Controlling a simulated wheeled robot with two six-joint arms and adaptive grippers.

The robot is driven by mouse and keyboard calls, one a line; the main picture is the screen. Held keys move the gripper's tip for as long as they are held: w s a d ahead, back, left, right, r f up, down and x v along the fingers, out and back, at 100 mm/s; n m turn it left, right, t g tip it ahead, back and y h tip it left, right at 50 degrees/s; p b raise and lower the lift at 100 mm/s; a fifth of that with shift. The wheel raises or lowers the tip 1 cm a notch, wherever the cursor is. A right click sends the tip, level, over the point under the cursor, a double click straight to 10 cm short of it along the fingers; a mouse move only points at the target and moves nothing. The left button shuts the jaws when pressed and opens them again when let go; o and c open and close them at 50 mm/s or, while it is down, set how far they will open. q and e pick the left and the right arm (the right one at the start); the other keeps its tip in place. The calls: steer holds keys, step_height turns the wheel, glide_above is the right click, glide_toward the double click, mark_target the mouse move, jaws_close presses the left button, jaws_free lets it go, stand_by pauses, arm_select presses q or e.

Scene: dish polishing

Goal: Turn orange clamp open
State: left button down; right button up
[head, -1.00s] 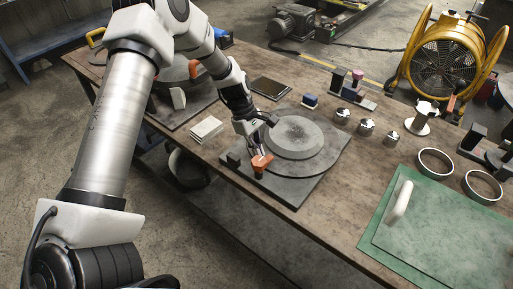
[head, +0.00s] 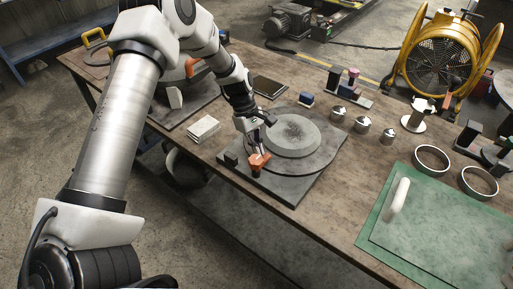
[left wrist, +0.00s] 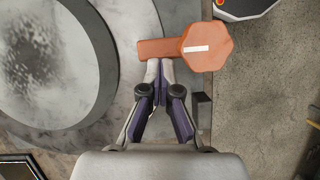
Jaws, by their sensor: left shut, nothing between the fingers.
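The orange clamp (head: 259,162) sits at the front-left edge of the grey base plate (head: 290,188), beside the round grey disc (head: 292,137). In the left wrist view the clamp (left wrist: 207,46) has a hexagonal head with a white mark, and its bar points left toward the disc (left wrist: 50,60). My left gripper (head: 260,150) is shut and empty; its fingertips (left wrist: 159,64) are at the side of the clamp's bar, close to or touching it. I cannot tell whether they touch. My right gripper is not in view.
A second plate with an orange clamp (head: 193,67) stands at the back left. A white block (head: 204,128) lies left of the base. Metal weights (head: 362,125), two rings (head: 432,159) and a green mat (head: 372,236) lie to the right.

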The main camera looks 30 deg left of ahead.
mark_target(269, 157)
arm_select(q)
steer(key=shift+d+m, duration=0.1)
steer(key=shift+m, duration=0.2)
steer(key=m, duration=0.1)
steer(key=d+m+g, duration=0.1)
steer(key=m, duration=0.1)
steer(key=shift+w+d+m+g+y, duration=0.25)
steer(key=shift+d+m+g+y, duration=0.05)
steer(key=shift+d+m, duration=0.1)
steer(key=d+m, duration=0.1)
steer(key=m, duration=0.1)
steer(key=m+g+y, duration=0.1)
steer(key=m, duration=0.1)
steer(key=shift+s+d, duration=0.1)
steer(key=shift+d, duration=0.3)
steer(key=m, duration=0.1)
steer(key=d+m+y, duration=0.1)
steer(key=m, duration=0.1)
steer(key=shift+s+d+m+g, duration=0.2)
steer(key=shift+s+m+g, duration=0.1)
steer(key=shift+m, duration=0.1)
steer(key=shift+s+d+m+y+p, duration=0.3)
steer(key=shift+m+y, duration=0.2)
steer(key=shift+m, duration=0.6)
steer(key=shift+s+d+m+y+p, duration=0.15)
steer(key=shift+s+d+m+y, duration=0.3)
steer(key=shift+m, duration=0.65)
steer(key=shift+w, duration=0.1)
steer(key=shift+a, duration=0.1)
